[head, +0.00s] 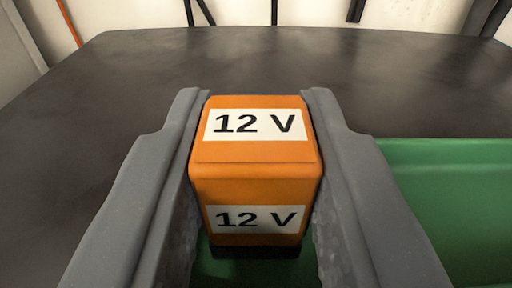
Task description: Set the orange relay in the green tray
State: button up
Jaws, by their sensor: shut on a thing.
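The orange relay (255,155) is a box with white "12 V" labels on its top and near face and a dark base. My gripper (255,130) is shut on it, one grey finger against each side. The relay looks upright. The green tray (440,175) shows at the lower right, and green also shows below the relay between my fingers. The relay is over part of the tray, but I cannot tell whether its base touches the tray. Much of the tray is hidden by my fingers and the relay.
A dark, flat surface (330,65) spreads around and behind the tray, and its visible parts are clear. A pale wall (150,14) with dark strips and an orange line stands behind its far edge.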

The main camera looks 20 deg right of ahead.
jog(key=o, duration=1)
jog(key=shift+s, duration=0.1)
jog(key=v, duration=0.9)
jog(key=shift+s, duration=0.2)
jog(key=shift+s+a+b, duration=0.15)
jog(key=shift+s+b, duration=0.15)
jog(key=shift+b+v, duration=0.85)
jog(key=shift+r, duration=0.1)
